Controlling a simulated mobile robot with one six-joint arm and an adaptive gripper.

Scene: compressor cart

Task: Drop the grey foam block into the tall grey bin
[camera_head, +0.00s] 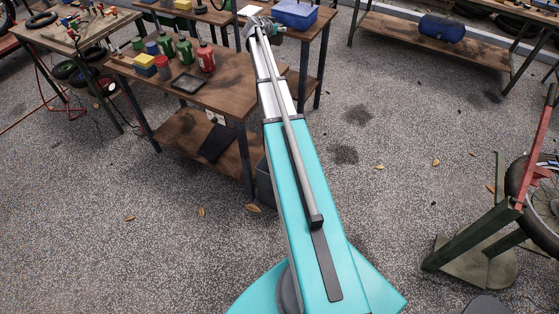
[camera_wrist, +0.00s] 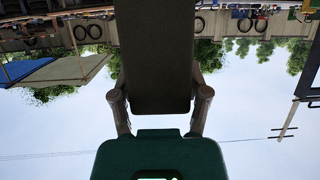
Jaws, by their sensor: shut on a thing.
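My gripper (camera_wrist: 158,88) shows in the wrist view with a finger on each side of a dark grey block (camera_wrist: 153,50). It is shut on this grey foam block, which hides the middle of that view. In the head view my gripper (camera_head: 264,27) is small, at the far end of my outstretched arm near the top. I cannot make out the block there. A dark grey upright shape (camera_head: 264,183) stands on the floor beside the near workbench, partly hidden by my arm. It may be the tall grey bin, but its opening is not visible.
The near workbench (camera_head: 225,95) holds red and green bottles, a yellow-and-blue block and a black tray (camera_head: 188,84). A blue box (camera_head: 294,14) sits on the bench behind. A green stand (camera_head: 475,245) with a wheel is at right. Open floor lies right of my arm.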

